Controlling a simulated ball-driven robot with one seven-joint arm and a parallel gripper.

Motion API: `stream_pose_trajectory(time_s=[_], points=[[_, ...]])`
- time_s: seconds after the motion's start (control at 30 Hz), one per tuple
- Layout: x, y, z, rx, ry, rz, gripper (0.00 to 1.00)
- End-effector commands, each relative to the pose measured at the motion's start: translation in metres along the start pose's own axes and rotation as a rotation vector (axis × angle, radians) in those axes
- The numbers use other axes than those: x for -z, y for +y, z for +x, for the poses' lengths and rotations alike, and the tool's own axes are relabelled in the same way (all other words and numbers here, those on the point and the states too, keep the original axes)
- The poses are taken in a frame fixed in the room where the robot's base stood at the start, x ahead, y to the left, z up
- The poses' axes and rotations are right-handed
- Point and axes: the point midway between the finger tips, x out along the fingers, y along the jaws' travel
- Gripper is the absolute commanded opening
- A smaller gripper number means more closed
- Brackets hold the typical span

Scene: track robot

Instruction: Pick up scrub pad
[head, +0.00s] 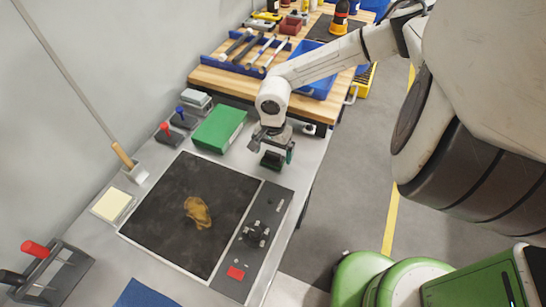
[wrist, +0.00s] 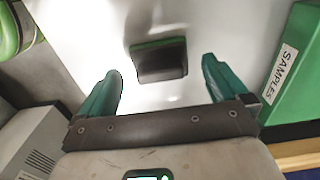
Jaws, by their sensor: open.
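The scrub pad, a small dark block with a green layer along one edge, lies on the pale metal bench top. In the wrist view the scrub pad (wrist: 160,62) sits ahead of and between the two green fingers, with a clear gap on each side. My gripper (wrist: 162,70) is open and empty, and the fingers do not touch the pad. In the head view my gripper (head: 273,150) hangs over the bench near its right edge. The pad (head: 272,161) shows there as a dark block just below it, partly hidden by the gripper.
A green box (head: 219,128), labelled SAMPLES in the wrist view (wrist: 290,70), stands close on the left. A wooden bench (head: 240,82) with hammers and a blue bin (head: 318,85) is behind.

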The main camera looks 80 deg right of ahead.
Motion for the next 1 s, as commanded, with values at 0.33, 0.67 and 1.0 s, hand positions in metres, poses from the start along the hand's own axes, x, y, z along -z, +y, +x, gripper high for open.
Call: stream_pose_trajectory(time_s=[0.33,0.67,1.0], points=[[0.0,0.0,0.022,0.0,0.0,0.0,1.0],[0.0,0.0,0.022,0.001,0.0,0.0,0.8],[0.0,0.0,0.022,0.001,0.0,0.0,0.47]])
